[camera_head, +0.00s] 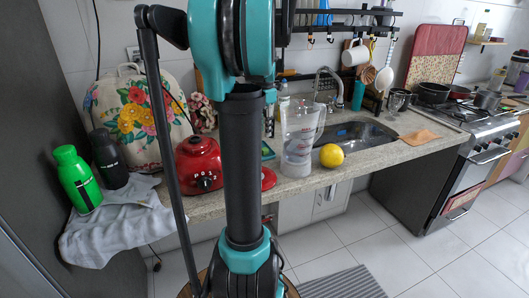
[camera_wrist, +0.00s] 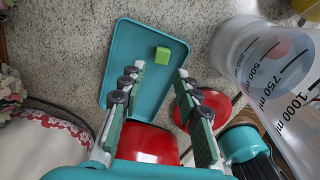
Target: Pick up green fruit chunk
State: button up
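The green fruit chunk (camera_wrist: 163,55) is a small bright green cube. It lies on a teal tray (camera_wrist: 122,50) on the speckled counter in the wrist view. My gripper (camera_wrist: 158,72) is open, with its two fingers spread on either side of the view. The chunk shows between and just beyond the fingertips, and nothing is held. How far the fingers are above the tray I cannot tell.
A clear measuring jug (camera_wrist: 268,72) stands right of the tray. A red blender base (camera_head: 198,163) is on the near side, with a floral cover (camera_head: 130,120) to its left. A yellow fruit (camera_head: 332,155) sits by the sink (camera_head: 355,135). A dish rack (camera_head: 345,30) hangs above.

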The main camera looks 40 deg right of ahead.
jog(key=f, duration=0.8)
jog(key=shift+s+a+f, duration=0.1)
jog(key=shift+s+f, duration=0.1)
jog(key=c, duration=0.6)
